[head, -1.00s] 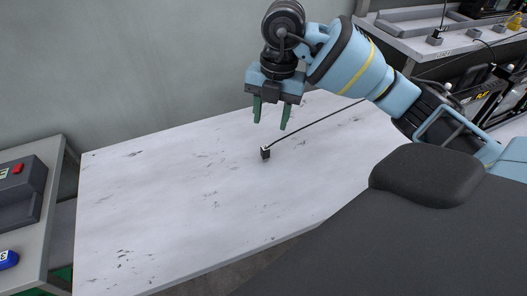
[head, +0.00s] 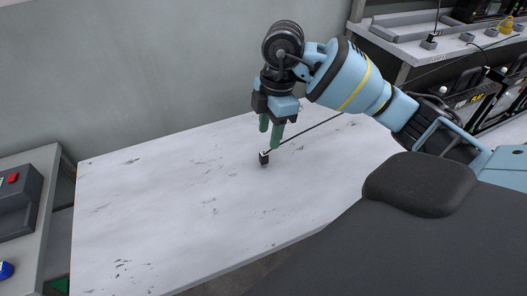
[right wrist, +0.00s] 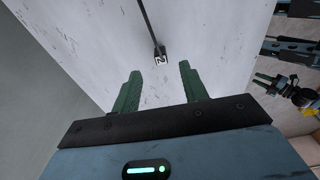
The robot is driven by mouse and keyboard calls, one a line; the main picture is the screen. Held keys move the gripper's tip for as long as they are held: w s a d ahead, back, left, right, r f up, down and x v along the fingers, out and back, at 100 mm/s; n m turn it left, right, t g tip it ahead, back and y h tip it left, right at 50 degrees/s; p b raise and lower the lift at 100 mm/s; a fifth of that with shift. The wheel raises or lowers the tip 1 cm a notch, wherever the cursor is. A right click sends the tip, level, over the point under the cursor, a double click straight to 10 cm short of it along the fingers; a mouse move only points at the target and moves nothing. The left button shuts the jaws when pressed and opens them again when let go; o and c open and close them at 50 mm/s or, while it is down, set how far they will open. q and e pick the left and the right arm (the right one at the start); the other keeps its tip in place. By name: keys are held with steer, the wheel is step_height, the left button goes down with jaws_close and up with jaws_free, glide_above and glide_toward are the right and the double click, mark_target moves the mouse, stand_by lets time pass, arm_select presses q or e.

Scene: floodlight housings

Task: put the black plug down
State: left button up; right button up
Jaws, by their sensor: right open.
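The black plug (head: 264,158) stands on the white scuffed table (head: 150,215), with its dark cable running up to the right. It also shows in the right wrist view (right wrist: 160,58), beyond the fingertips, with a pale face bearing a dark mark. My right gripper (head: 270,139) is above and close to the plug in the head view. Its two green fingers are apart, and in the right wrist view the gap between the fingertips (right wrist: 158,68) is empty. The plug looks clear of the fingers.
A grey bench (head: 50,180) at the left holds a dark box with a red button (head: 12,178) and a blue item (head: 5,270). A shelf (head: 400,50) with several small items stands at the back right. The table's left part is bare.

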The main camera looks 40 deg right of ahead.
mark_target(264, 154)
steer(key=shift+w+a+f, duration=0.1)
steer(key=shift+a+f, duration=0.1)
steer(key=shift+f, duration=0.75)
steer(key=shift+s+a+f, duration=0.1)
steer(key=shift+a+f, duration=0.15)
steer(key=shift+f, duration=0.75)
steer(key=shift+w+a+f, duration=0.1)
steer(key=shift+a+f, duration=0.1)
steer(key=shift+f, duration=0.75)
steer(key=shift+c, duration=0.2)
jaws_close()
